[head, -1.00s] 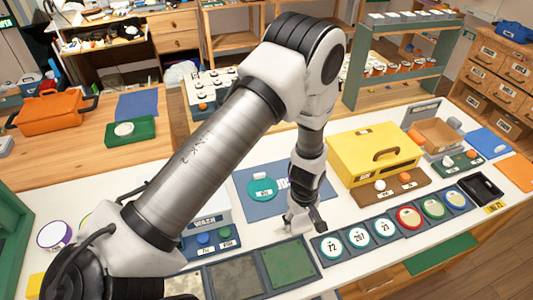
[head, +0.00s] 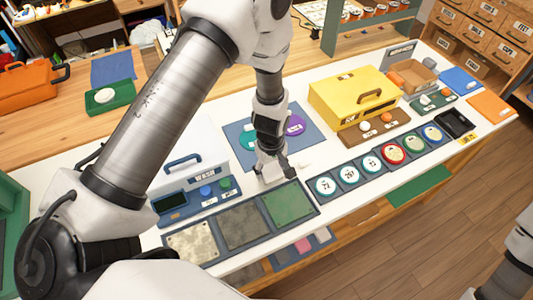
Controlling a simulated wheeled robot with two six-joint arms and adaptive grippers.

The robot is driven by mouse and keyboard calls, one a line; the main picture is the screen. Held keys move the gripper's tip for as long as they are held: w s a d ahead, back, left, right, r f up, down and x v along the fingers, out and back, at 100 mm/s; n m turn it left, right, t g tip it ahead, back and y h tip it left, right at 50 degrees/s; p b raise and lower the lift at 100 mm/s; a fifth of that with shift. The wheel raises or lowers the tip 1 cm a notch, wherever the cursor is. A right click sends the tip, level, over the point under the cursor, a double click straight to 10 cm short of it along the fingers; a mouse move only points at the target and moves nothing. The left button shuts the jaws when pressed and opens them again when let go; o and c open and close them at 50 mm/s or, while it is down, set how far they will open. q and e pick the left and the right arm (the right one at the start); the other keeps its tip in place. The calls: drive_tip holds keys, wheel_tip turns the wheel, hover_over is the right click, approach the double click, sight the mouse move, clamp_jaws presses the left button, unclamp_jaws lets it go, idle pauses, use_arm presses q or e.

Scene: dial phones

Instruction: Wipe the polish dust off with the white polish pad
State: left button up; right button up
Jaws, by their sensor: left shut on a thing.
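My left gripper (head: 278,174) points down at the white tabletop, just behind the row of three square plates. It is shut on a pale thing that looks like the white polish pad, mostly hidden by the fingers and hard to tell from the tabletop. A faint pale patch (head: 304,163) lies just right of the fingers; I cannot tell whether it is polish dust. Behind the gripper, a blue mat (head: 236,129) holds a teal disc (head: 246,141) and a purple disc (head: 295,125), partly hidden by my arm. My right gripper is out of view.
Speckled, grey and green plates (head: 289,204) line the front edge. Several round dials (head: 371,163) run right from them. The wash unit (head: 198,180) stands left, the yellow box (head: 352,102) back right. A green tray (head: 121,103) holds a white round thing.

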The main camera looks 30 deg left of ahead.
use_arm(q)
drive_tip(key=r+p, duration=0.2)
drive_tip(key=shift+w+d+r, duration=0.1)
drive_tip(key=shift+d+r, duration=0.1)
drive_tip(key=shift+r, duration=0.1)
wheel_tip(320, 180, up, 2)
drive_tip(key=shift+a+r+p, duration=0.1)
drive_tip(key=shift+r+p, duration=0.05)
drive_tip(key=shift+p, duration=0.7)
drive_tip(key=shift+r+p, duration=0.35)
drive_tip(key=shift+r, duration=0.1)
drive_tip(key=shift+f, duration=0.1)
